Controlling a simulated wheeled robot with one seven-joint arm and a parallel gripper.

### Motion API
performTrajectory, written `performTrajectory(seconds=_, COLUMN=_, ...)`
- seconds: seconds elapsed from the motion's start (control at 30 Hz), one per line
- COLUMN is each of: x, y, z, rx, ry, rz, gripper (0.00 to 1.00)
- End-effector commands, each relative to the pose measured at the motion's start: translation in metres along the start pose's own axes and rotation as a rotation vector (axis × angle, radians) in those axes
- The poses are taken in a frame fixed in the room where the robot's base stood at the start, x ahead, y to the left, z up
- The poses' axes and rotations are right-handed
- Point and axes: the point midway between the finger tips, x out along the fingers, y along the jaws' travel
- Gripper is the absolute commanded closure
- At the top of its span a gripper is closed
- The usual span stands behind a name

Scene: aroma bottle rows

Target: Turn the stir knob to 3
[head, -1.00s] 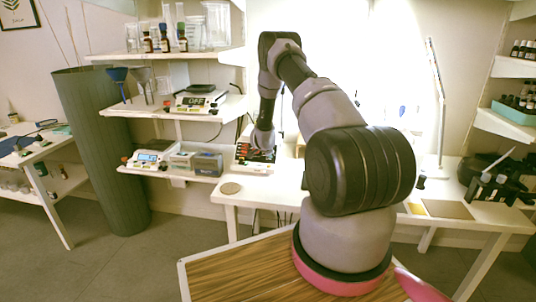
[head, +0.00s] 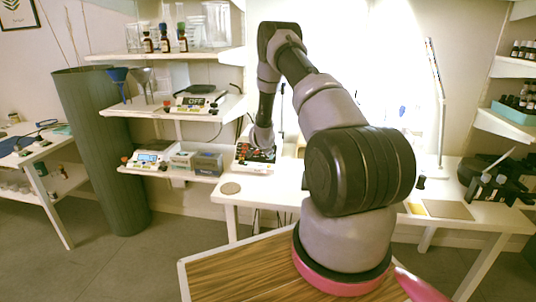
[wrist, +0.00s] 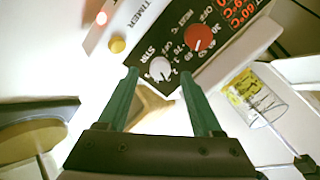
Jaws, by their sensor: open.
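The stir knob (wrist: 160,69) is a small white dial on the black panel of a hotplate device (wrist: 172,50), under the label "STIR". Its pointer setting is too small to read. My gripper (wrist: 159,76) is open in the wrist view, with its two green fingers to the left and right of the knob. I cannot tell whether either finger touches it. A red heat knob (wrist: 198,38) sits beside it on the same panel. In the head view the device (head: 254,158) is on the white bench, below the end of my arm, and the knob is not discernible.
A yellow button (wrist: 118,45) and a lit red lamp (wrist: 102,18) are left of the panel. A glass beaker (wrist: 256,98) with a yellow mark is to the right. Shelves (head: 170,112) with instruments stand left of the bench. A round coaster (head: 230,188) lies at the bench front.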

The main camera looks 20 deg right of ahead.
Motion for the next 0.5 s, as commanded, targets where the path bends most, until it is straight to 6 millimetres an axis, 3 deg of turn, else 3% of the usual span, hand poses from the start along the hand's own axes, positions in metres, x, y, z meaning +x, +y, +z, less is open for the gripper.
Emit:
performTrajectory(seconds=0.1, x=-0.027, y=-0.001, z=0.0, rx=-0.001, ry=-0.001, rz=-0.001, gripper=0.33)
performTrajectory(seconds=0.3, x=-0.063, y=-0.001, z=0.0, rx=-0.001, ry=-0.001, rz=-0.001, gripper=0.33)
performTrajectory(seconds=0.5, x=-0.078, y=-0.001, z=0.0, rx=0.0, ry=0.0, rz=-0.001, gripper=0.33)
